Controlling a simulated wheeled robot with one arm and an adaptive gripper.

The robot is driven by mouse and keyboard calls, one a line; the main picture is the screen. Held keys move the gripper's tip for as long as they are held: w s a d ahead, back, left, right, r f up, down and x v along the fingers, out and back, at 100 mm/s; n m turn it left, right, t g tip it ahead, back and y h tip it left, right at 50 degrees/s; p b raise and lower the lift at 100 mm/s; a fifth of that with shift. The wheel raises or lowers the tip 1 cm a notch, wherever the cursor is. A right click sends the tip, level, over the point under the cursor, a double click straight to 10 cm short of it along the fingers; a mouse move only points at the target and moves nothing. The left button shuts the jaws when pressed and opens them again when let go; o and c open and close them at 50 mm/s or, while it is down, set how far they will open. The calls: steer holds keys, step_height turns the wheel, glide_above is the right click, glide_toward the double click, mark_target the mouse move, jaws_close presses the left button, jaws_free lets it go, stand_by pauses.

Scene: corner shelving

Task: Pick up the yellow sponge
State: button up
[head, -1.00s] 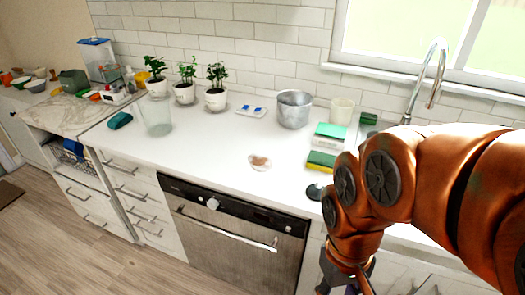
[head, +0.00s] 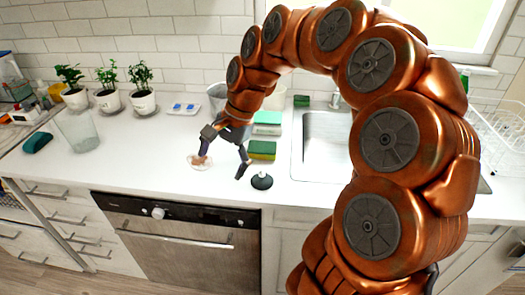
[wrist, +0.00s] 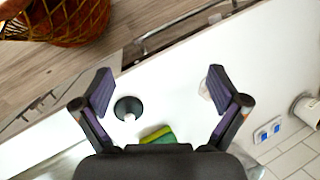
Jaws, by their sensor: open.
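The yellow sponge (head: 261,154) with a green top lies flat on the white counter, left of the sink. In the wrist view the sponge (wrist: 158,135) shows near the bottom centre, partly hidden by the gripper's body. My gripper (head: 220,168) is above the counter with its fingers pointing down, left of the sponge in the head view. In the wrist view the gripper (wrist: 160,88) has its two fingers wide apart, with nothing held between them.
A black round stopper (head: 262,182) sits in front of the sponge. A small pale dish (head: 196,166) is by the left finger. A pale green-topped block (head: 267,123) lies behind the sponge. The sink (head: 320,150) is to the right.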

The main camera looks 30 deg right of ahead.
steer(key=w+d+f+m+t, duration=0.2)
steer(key=w+d+m, duration=0.55)
steer(key=d, duration=0.25)
steer(key=m+t, duration=0.1)
steer(key=m, duration=0.5)
glide_toward(263, 147)
steer(key=shift+w+a+f+y, duration=0.15)
steer(key=shift+w+a+f, duration=0.1)
steer(key=shift+f, duration=0.3)
steer(key=shift+w+a+f+y, duration=0.15)
steer(key=shift+a+f, duration=0.1)
steer(key=shift+f, duration=0.3)
steer(key=shift+d+f+m, duration=0.2)
steer(key=shift+m, duration=0.05)
steer(key=shift+w+a+f, duration=0.1)
steer(key=shift+f, duration=0.15)
steer(key=shift+p+x, duration=1.2)
steer(key=shift+x, duration=2.3)
steer(key=shift+w+r, duration=0.15)
steer(key=c, duration=0.8)
